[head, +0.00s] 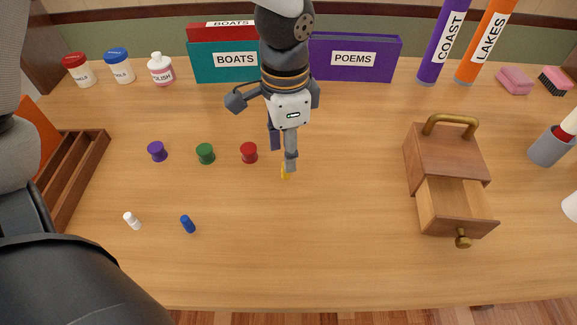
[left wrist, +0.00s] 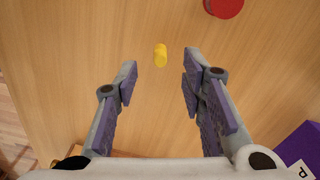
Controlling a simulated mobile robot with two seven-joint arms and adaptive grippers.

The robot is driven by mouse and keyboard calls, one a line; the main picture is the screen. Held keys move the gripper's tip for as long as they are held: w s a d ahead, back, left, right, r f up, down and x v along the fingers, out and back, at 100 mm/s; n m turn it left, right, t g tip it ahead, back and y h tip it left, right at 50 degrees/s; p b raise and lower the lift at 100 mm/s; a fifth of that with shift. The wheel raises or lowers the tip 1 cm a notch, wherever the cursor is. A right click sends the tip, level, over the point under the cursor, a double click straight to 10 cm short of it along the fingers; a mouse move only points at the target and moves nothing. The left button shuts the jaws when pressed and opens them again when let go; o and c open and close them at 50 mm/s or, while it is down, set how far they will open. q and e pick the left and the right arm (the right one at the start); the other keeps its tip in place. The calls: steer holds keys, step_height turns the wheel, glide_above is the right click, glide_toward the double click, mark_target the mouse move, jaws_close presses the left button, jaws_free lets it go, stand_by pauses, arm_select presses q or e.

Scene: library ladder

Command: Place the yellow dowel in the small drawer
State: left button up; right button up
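The yellow dowel (head: 285,173) is on the tabletop, partly hidden behind a fingertip of my left gripper (head: 283,158) in the head view. In the left wrist view the dowel (left wrist: 160,55) lies just beyond and between the fingertips of the left gripper (left wrist: 160,65). That gripper points down, is open and holds nothing. The small drawer (head: 460,228) is pulled out of a brown wooden box (head: 447,160) with a brass handle, at the right of the table. The drawer looks empty. My right gripper is not in view.
A white dowel (head: 132,220) and a blue dowel (head: 188,224) lie nearer. The table between gripper and drawer is clear.

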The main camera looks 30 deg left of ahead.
arm_select(q)
step_height(320, 180, down, 4)
steer(key=shift+f, duration=0.25)
jaws_close()
steer(key=shift+r, duration=0.15)
